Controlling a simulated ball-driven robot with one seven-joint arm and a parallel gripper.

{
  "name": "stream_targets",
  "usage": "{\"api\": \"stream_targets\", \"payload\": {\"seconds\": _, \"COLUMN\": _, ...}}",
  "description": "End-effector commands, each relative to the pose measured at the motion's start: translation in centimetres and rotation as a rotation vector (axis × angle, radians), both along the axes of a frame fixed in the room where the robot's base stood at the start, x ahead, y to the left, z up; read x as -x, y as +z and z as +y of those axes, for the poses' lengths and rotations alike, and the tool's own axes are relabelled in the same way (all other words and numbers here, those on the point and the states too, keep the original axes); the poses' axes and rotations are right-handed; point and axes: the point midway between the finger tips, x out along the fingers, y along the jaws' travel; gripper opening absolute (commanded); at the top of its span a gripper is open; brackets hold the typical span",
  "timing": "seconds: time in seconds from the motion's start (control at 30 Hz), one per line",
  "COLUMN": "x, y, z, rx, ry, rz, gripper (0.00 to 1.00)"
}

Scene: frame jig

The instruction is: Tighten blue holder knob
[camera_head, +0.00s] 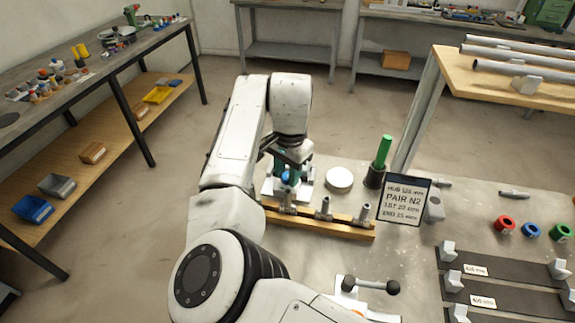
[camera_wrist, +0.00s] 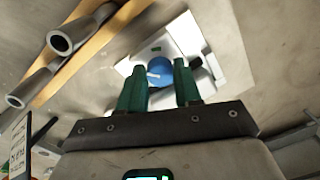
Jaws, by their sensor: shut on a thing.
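The blue holder knob (camera_head: 288,178) stands on a white holder (camera_head: 306,187) at the back left of the grey bench. My gripper (camera_head: 289,162) reaches down onto it from above and hides part of the holder. My gripper is shut on the knob. The white holder (camera_wrist: 200,58) lies behind it in that view.
A wooden bar (camera_head: 338,229) with upright metal fittings lies just in front of the holder. A white disc (camera_head: 339,180), a dark cup with a green rod (camera_head: 383,152) and a sign (camera_head: 404,200) stand to the right. Coloured rings (camera_head: 530,230) lie farther right.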

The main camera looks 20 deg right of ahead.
Motion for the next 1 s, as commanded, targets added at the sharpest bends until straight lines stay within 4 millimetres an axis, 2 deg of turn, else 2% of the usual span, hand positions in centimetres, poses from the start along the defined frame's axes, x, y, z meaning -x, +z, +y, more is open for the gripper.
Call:
{"api": "stream_targets", "payload": {"seconds": 0.7, "x": -0.10, "y": 0.18, "z": 0.03, "rx": 0.002, "ry": -0.677, "rz": -0.004, "gripper": 0.03}}
{"api": "stream_targets", "payload": {"seconds": 1.0, "x": -0.14, "y": 0.13, "z": 0.08, "rx": 0.002, "ry": -0.899, "rz": -0.005, "gripper": 0.03}}
